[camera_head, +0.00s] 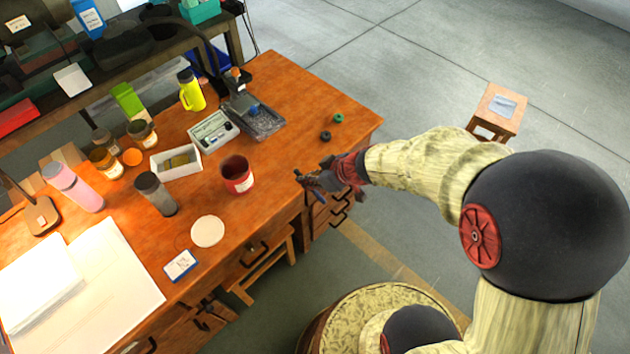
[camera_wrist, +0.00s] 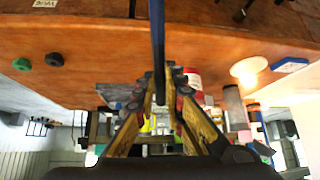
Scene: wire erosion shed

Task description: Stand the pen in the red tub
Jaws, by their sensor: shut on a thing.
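The red tub (camera_head: 238,183) stands upright on the wooden desk, near its front edge, with a pale label and a dark open mouth. It also shows partly behind my fingers in the wrist view (camera_wrist: 193,78). My gripper (camera_head: 306,181) is to the right of the tub, apart from it, by the desk's front edge. In the wrist view my gripper (camera_wrist: 160,82) is shut on the blue pen (camera_wrist: 157,30), which runs from the fingertips to the top of the picture.
A white open box (camera_head: 176,172), a grey tumbler (camera_head: 156,195) and a round pale disc (camera_head: 208,231) are near the tub. A meter (camera_head: 213,131) lies behind it. Green (camera_head: 337,118) and black (camera_head: 326,135) small pieces lie right. The desk between tub and gripper is clear.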

